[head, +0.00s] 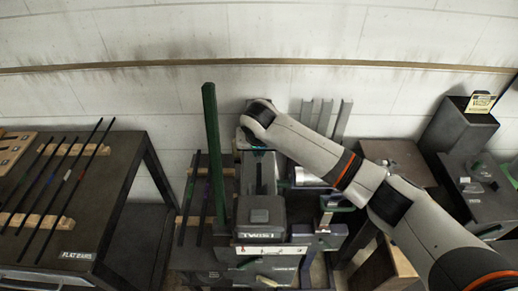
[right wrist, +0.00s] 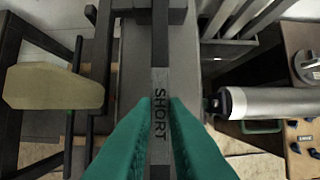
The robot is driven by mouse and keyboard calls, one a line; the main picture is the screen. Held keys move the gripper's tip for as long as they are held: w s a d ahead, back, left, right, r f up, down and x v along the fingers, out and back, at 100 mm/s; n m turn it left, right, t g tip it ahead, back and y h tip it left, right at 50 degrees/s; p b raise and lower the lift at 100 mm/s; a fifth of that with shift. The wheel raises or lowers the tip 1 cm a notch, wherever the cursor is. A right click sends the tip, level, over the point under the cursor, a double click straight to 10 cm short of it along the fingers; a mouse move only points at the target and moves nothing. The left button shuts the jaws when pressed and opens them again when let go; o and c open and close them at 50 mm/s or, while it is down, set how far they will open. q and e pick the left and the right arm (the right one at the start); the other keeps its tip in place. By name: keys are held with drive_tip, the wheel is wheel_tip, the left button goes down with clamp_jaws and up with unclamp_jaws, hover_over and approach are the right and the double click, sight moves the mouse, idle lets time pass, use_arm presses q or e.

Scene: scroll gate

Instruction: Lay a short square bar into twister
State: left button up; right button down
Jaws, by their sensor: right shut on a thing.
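The twister (head: 262,215), a grey machine with a "TWIST..." label on its front, stands in the middle of the head view. My right arm reaches in from the right to its far end. My right gripper (right wrist: 160,103) has green fingers shut on the short square bar (right wrist: 160,72), a dark bar with a grey "SHORT" label in the right wrist view. The bar lies lengthwise over the grey machine body, its far part meeting a dark block (right wrist: 172,14). I cannot tell whether it rests in the machine or is just above. My left gripper is not in view.
A tall green post (head: 213,150) stands just left of the twister. A table (head: 110,190) with several thin bars on wooden racks is at left. A silver cylinder (right wrist: 275,103) lies close right of the bar. Grey upright channels (head: 325,115) stand behind.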

drive_tip(key=c, duration=1.4)
unclamp_jaws()
drive_tip(key=shift+o, duration=0.2)
drive_tip(key=shift+f, duration=0.1)
drive_tip(key=b+v, duration=0.3)
drive_tip(key=v, duration=0.9)
drive_tip(key=shift+b, duration=0.35)
drive_tip(key=shift+s, duration=0.1)
